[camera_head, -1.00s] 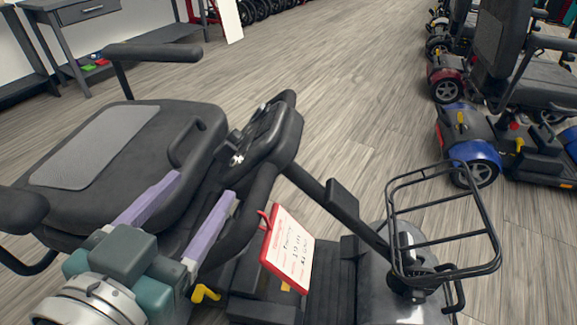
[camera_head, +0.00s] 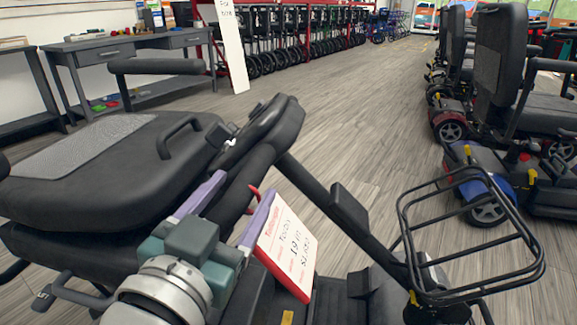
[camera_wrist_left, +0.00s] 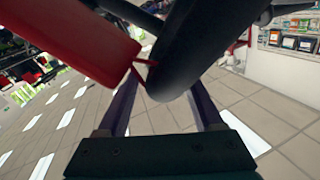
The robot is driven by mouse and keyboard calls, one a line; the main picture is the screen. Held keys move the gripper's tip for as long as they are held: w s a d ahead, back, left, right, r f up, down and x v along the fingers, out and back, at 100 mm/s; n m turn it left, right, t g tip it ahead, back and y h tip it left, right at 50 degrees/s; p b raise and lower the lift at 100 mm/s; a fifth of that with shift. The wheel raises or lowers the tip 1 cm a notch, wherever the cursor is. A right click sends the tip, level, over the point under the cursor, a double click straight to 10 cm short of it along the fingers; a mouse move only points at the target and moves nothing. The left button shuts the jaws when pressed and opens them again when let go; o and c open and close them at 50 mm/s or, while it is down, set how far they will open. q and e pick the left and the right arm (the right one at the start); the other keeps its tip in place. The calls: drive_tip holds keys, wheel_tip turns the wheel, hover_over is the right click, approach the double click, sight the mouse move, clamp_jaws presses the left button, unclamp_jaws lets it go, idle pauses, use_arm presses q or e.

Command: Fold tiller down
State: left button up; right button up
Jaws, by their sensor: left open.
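The black tiller (camera_head: 338,208) slants from the scooter's front up to its control head (camera_head: 262,128) beside the seat. My left gripper (camera_head: 247,184), with pale purple fingers, is open below the control head, by the loop and tag. In the left wrist view a thick black bar (camera_wrist_left: 185,50) lies across the space between the finger ends, with the red tag edge (camera_wrist_left: 75,40) at left. I cannot tell whether the fingers touch the bar. My right gripper is not in view.
The padded seat (camera_head: 105,165) and armrest (camera_head: 158,67) are at left. A black wire basket (camera_head: 470,240) is at the front right. Other scooters (camera_head: 490,180) stand at right. Grey desks (camera_head: 130,50) stand at back left. The wood floor between is clear.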

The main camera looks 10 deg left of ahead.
use_arm(q)
drive_tip(key=shift+w, duration=0.65)
clamp_jaws()
idle(1.0)
